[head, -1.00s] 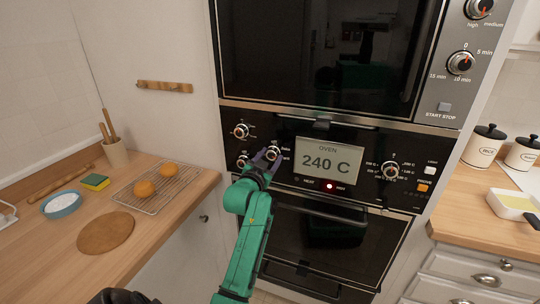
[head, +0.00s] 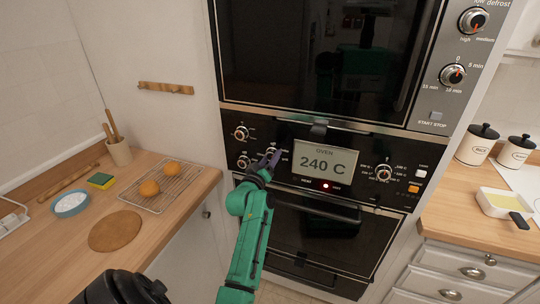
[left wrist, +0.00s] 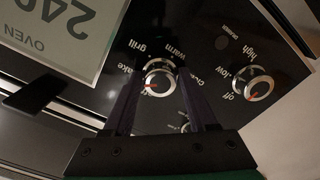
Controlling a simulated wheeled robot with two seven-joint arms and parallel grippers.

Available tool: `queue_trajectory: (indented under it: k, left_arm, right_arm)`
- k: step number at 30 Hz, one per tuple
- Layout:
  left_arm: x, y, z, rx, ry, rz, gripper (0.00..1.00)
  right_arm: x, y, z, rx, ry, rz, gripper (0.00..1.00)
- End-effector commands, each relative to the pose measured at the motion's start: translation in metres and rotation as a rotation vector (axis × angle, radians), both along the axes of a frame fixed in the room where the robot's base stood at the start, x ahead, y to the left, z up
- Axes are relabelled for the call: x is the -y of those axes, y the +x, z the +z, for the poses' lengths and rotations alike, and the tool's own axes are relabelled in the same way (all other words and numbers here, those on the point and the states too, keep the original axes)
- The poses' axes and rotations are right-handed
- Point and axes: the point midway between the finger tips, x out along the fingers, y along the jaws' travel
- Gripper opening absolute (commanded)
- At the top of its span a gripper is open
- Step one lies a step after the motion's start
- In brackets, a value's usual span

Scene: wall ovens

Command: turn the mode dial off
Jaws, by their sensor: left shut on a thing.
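The mode dial (head: 270,151) is a silver-rimmed knob on the black oven panel, left of the display. In the left wrist view the dial (left wrist: 160,76) shows between the two fingers, with "grill", "warm" and a partly hidden "bake" printed around it. My right gripper is not in view.
The oven display (head: 326,164) reads 240 C, with a red light (head: 325,185) lit below. Other dials sit close by: upper left (head: 241,133), lower left (head: 243,162) and temperature (head: 384,173). The oven door handle (head: 315,211) runs below. A counter (head: 60,235) stands at left.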

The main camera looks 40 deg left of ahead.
Motion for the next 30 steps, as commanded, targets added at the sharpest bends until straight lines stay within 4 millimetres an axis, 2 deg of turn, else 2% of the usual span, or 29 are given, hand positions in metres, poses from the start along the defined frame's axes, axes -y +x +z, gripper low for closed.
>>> queue_trajectory:
  k: [3,18,30]
  left_arm:
    - [0.0,0.0,0.003,0.035,-0.103,0.001,0.02]
    - [0.0,0.0,0.003,0.191,-0.549,0.002,0.02]
    - [0.0,0.0,0.003,0.282,-0.807,0.002,0.02]
  right_arm:
    - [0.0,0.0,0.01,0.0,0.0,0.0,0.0]
    - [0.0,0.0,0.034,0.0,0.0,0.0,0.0]
    - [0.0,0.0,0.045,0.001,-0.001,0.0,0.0]
